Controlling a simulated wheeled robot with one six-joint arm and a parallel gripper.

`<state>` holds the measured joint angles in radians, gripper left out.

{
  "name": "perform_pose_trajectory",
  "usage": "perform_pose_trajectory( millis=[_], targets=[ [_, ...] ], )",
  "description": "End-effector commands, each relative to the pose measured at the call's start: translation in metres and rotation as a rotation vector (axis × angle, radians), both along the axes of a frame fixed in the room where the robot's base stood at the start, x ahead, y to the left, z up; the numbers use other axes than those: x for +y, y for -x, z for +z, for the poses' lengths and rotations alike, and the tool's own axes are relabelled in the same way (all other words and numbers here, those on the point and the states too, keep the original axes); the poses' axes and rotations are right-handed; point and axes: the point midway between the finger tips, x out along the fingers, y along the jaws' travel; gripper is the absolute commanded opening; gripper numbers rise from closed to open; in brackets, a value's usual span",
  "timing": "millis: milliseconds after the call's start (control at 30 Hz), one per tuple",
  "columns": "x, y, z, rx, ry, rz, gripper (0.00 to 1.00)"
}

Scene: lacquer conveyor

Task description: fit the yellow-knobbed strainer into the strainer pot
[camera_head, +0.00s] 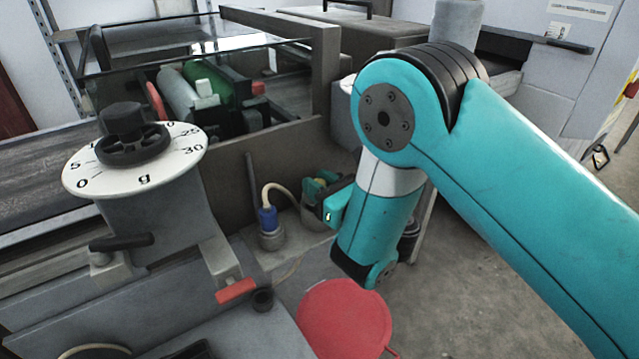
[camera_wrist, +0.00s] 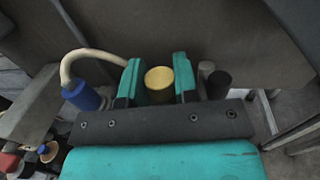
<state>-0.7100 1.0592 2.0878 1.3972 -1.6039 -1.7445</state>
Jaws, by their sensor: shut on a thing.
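In the wrist view, the yellow knob of the strainer (camera_wrist: 159,80) stands between the two teal fingers of my gripper (camera_wrist: 158,82), which is shut on it. The rest of the strainer is hidden below the knob and behind the gripper's dark bar. In the head view, my gripper (camera_head: 321,186) is low beside the brown wall, partly hidden by my own wrist. A grey rounded body (camera_head: 310,218) shows just below the fingers; it may be the strainer pot. I cannot tell whether the strainer is in it or above it.
A blue fitting (camera_head: 267,219) with a pale hose stands close left of my gripper; it also shows in the wrist view (camera_wrist: 82,95). A black-capped post (camera_wrist: 218,84) is close right. A red round seat (camera_head: 345,322) is in front. A dial (camera_head: 135,160) stands left.

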Motion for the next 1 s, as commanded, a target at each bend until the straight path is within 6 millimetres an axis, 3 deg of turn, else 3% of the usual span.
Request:
perform_pose_trajectory(
  millis=[533, 567, 667, 1000],
  targets=[
    [0.0, 0.0, -0.015, 0.0, 0.0, 0.0, 0.04],
    [0.0, 0.0, -0.014, 0.0, 0.0, 0.0, 0.33],
    [0.0, 0.0, -0.013, 0.0, 0.0, 0.0, 0.56],
    [0.001, 0.001, -0.014, 0.0, 0.0, 0.003, 0.58]
  ],
)
